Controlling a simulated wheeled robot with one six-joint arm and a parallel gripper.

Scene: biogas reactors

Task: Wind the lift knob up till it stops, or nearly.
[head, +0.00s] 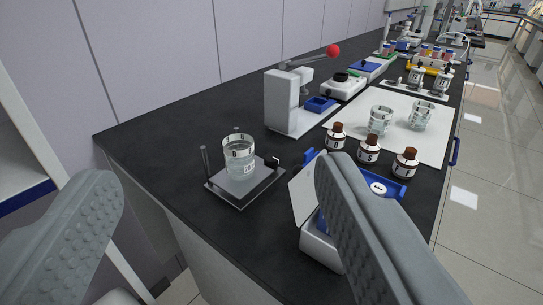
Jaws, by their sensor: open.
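A small lift stand with a flat grey plate (226,190) sits at the near left end of the black bench. A glass beaker (239,157) of clear liquid stands upright on the plate. A small black knob (272,161) shows at the plate's right back side; I take it for the lift knob, but it is too small to tell for sure. A thin dark post (205,160) rises at the plate's left. My gripper (218,178) is open, its two grey fingers wide apart in the foreground. Nothing is between them up close; the stand shows in the gap beyond.
A blue and grey device (318,248) with a raised lid is partly hidden by my right finger. Brown bottles (369,150) stand right of the stand, beakers (379,120) on a white mat (436,151). A white press-like device (281,100) with a red-balled lever stands behind.

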